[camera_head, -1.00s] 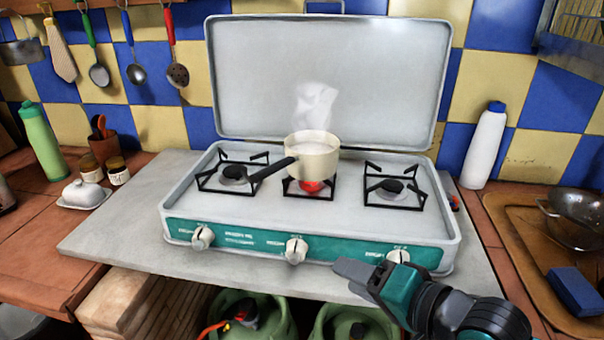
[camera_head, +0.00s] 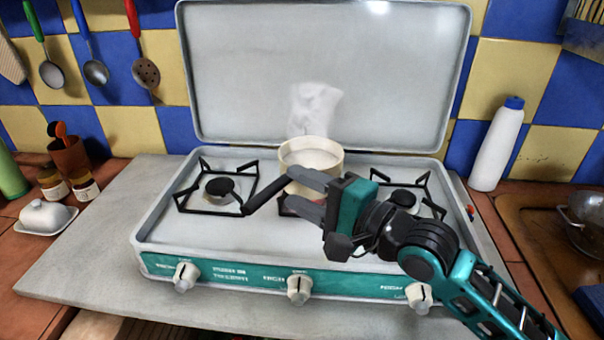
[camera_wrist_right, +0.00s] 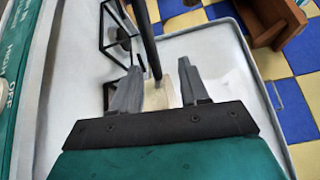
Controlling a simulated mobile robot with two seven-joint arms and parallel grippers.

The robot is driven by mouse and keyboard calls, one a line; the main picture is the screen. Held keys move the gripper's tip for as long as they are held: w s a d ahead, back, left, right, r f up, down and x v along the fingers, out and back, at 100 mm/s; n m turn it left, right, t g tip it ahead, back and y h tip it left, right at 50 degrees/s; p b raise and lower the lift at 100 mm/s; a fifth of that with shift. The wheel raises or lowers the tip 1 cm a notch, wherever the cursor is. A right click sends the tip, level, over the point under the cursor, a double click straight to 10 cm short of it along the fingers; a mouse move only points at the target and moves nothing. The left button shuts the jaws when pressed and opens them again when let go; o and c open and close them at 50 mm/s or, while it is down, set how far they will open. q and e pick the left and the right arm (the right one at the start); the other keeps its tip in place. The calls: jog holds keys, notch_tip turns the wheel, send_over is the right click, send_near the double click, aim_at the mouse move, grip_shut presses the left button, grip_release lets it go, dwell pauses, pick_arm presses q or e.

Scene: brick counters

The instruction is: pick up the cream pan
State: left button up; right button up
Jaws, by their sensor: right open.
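The cream pan (camera_head: 310,154) stands on the middle burner of the stove, with steam above it. Its dark handle (camera_head: 263,195) points toward the front left. My right gripper (camera_head: 288,189) is open in front of the pan, fingers pointing left, and covers part of its lower side. In the right wrist view the handle (camera_wrist_right: 148,38) appears between the two fingertips (camera_wrist_right: 158,64), with a strip of the cream pan (camera_wrist_right: 160,96) behind them. I cannot tell whether the fingers touch it. My left gripper is out of view.
The stove (camera_head: 225,245) has a raised lid (camera_head: 330,75) behind and knobs along its front. Left and right burner grates (camera_head: 218,190) are empty. A white bottle (camera_head: 497,145) stands at the right; jars (camera_head: 80,187) and a butter dish (camera_head: 45,215) are at the left.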

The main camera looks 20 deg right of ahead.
aim_at(275, 180)
jog(key=shift+f+x, duration=0.2)
jog(key=shift+x, duration=1.55)
jog(key=shift+f+x, duration=0.2)
jog(key=shift+x, duration=1.6)
jog(key=shift+s, duration=0.1)
grip_shut()
